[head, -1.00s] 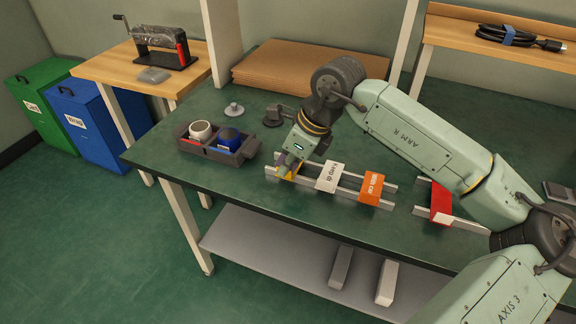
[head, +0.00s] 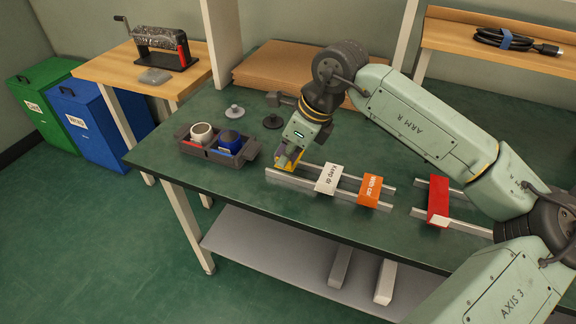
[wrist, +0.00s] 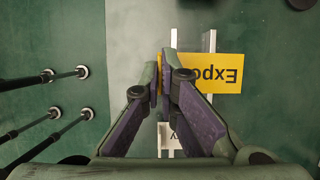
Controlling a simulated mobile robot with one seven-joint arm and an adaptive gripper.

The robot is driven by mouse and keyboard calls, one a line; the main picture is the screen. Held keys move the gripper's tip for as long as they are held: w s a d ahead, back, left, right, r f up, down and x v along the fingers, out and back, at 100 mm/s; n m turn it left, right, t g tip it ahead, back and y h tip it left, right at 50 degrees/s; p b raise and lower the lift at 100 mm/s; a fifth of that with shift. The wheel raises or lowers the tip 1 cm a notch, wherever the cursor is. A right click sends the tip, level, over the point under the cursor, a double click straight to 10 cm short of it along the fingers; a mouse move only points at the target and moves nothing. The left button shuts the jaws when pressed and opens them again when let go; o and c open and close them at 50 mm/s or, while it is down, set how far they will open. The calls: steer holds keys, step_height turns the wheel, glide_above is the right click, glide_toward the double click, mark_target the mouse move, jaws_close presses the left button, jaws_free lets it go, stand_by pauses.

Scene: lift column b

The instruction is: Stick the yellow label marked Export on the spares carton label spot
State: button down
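The yellow label (head: 287,157) marked Export is at my gripper (head: 291,152), by the left end of a pair of pale rails. In the wrist view the label (wrist: 212,73) shows "Expo" upside down, to the right of the fingers, over the rails. My gripper (wrist: 164,75) is nearly closed, with a strip of yellow between its purple-padded fingers. The right finger hides part of the label. A spares carton with a label spot cannot be made out in these views.
A white label (head: 328,178) and an orange label (head: 371,190) lie across the rails to the right. A red label (head: 438,197) lies on other rails. A dark two-part tray (head: 218,151) holds cups. Flat brown cardboard (head: 290,68) lies behind.

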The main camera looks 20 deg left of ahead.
steer(key=shift+r+p, duration=0.9)
steer(key=shift+r, duration=1.3)
steer(key=shift+f, duration=0.1)
steer(key=shift+f+b, duration=0.45)
steer(key=shift+b, duration=0.1)
